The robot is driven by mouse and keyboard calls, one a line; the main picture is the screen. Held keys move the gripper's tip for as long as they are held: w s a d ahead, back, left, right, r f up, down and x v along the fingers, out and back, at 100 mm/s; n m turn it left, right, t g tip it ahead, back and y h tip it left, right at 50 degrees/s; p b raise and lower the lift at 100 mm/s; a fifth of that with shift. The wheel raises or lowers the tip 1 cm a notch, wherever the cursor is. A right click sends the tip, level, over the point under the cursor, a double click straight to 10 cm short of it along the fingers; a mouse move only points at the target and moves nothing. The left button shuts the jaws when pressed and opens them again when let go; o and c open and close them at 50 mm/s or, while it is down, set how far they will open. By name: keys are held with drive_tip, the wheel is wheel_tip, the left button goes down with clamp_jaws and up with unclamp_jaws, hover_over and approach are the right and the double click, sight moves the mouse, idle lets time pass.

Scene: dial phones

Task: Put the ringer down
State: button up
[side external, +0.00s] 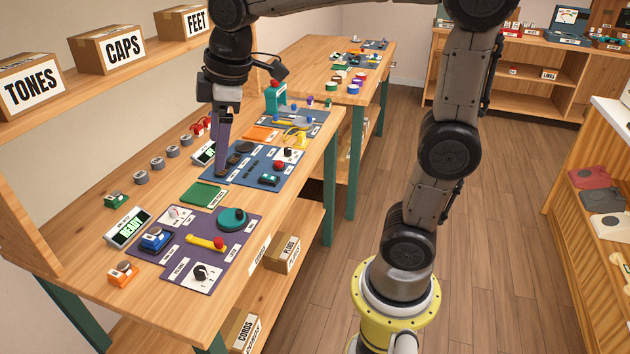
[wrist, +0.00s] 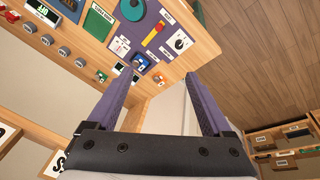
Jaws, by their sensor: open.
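My gripper (side external: 221,172) is open, with its purple fingers pointing down over the left part of the blue mat (side external: 240,178) in the side external view. In the wrist view my gripper (wrist: 161,78) has nothing between its fingers. I cannot tell which part is the ringer, as the small labels are unreadable. On the nearer purple mat (side external: 222,262) are a blue part (side external: 155,239), a teal round part (side external: 232,218), a yellow bar with a red end (side external: 205,242) and a white dial plate (side external: 202,274). Whether my fingertips touch the blue mat is unclear.
A display reading READY (side external: 127,229) stands left of the purple mat. A green board (side external: 204,195) lies between the mats. Several grey cylinders (side external: 157,163) line the back of the bench. An orange part (side external: 123,273) sits near the front. Boxes labelled TONES (side external: 30,86) and CAPS (side external: 112,48) stand on the shelf.

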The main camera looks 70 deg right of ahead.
drive_tip(key=s+f+m+t, duration=0.1)
drive_tip(key=s+f+m, duration=0.1)
drive_tip(key=s, duration=0.6)
drive_tip(key=s+f+m+t, duration=0.1)
drive_tip(key=s+f+m, duration=0.2)
drive_tip(key=s, duration=0.6)
drive_tip(key=shift+d+m, duration=0.2)
drive_tip(key=shift+m, duration=1)
drive_tip(key=shift+s, duration=0.1)
